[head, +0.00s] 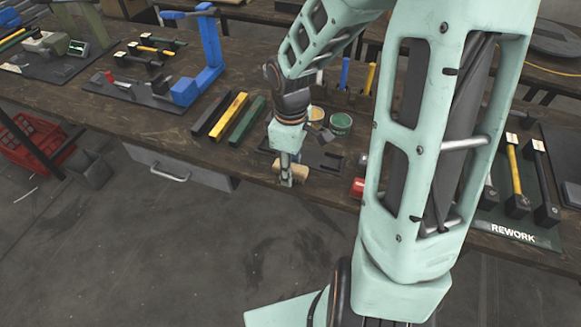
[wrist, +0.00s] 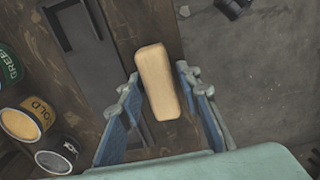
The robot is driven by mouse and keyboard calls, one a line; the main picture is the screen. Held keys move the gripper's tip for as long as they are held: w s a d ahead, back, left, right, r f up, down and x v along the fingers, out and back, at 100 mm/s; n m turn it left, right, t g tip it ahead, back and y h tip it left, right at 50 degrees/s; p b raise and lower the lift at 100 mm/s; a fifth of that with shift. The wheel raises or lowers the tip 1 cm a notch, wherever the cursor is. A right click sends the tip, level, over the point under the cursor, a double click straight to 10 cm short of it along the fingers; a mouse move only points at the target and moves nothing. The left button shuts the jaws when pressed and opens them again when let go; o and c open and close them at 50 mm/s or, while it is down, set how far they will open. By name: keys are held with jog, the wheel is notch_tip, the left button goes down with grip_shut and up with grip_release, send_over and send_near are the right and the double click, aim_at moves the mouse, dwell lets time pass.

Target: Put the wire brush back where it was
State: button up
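A pale wooden block (wrist: 158,85), which looks like the back of the wire brush, lies at the table's front edge. Its bristles are not visible. In the head view the block (head: 299,172) shows beside my gripper (head: 286,180), which points down over it. In the wrist view my gripper (wrist: 158,84) has its two fingers spread on either side of the block. A gap shows at the right finger; contact on the left cannot be told. A dark grey tray (wrist: 82,48) with a raised outline lies just beside the block.
Green (head: 340,123) and gold (wrist: 24,121) cans and a dark can (wrist: 56,153) stand left of my gripper in the wrist view. Black, yellow (head: 229,114) and green bars lie left in the head view. A red item (head: 358,187) is to the right. Floor drops away in front.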

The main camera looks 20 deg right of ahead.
jog(key=shift+o, duration=0.4)
jog(key=shift+r, duration=0.1)
notch_tip(320, 180, up, 12)
jog(key=p, duration=0.3)
dwell(0.3)
